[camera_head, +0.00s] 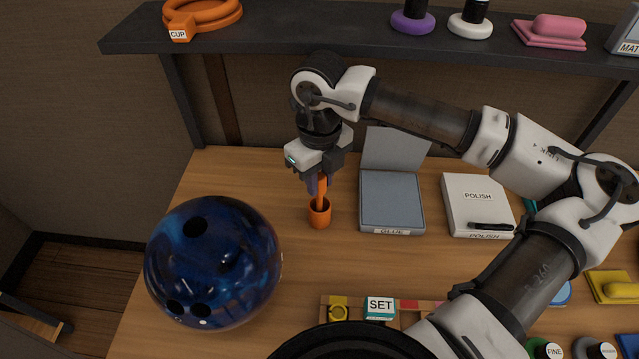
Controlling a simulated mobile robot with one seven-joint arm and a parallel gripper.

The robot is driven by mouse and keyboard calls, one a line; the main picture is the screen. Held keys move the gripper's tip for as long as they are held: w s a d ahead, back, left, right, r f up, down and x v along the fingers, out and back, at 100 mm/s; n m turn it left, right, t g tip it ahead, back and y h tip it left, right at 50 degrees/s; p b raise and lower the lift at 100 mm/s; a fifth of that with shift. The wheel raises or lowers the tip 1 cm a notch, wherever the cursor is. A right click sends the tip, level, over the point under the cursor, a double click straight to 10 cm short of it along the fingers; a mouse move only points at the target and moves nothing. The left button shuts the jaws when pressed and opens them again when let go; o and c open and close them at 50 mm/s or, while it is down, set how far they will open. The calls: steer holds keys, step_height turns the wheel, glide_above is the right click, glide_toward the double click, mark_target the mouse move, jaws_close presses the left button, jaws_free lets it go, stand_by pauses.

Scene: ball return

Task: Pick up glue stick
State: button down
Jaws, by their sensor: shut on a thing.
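My gripper (317,183) points down over the table, left of the open grey box labelled GLUE. It is shut on an orange stick (321,192), which I take to be the glue stick; the jaws hide its upper part. The stick's lower end is at an orange cup-shaped holder (320,213) standing on the table. I cannot tell whether the stick's end is inside the holder or just above it. The grey GLUE box (392,205) stands with its lid raised at the back.
A large blue bowling ball (212,262) stands on the table at front left. A white POLISH box (478,205) is right of the GLUE box. A SET box (380,308) lies at the front. A dark shelf (330,35) runs above the back. My arm spans the right side.

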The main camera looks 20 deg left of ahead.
step_height(320, 180, up, 6)
steer(key=shift+f+b, duration=0.15)
steer(key=shift+b, duration=0.65)
steer(key=s+d+b, duration=0.2)
steer(key=s, duration=0.7)
steer(key=s+d+b, duration=0.2)
steer(key=s+b, duration=0.1)
steer(key=s, duration=0.7)
steer(key=shift+s+b, duration=0.15)
steer(key=shift+b, duration=0.15)
steer(key=shift+a, duration=0.1)
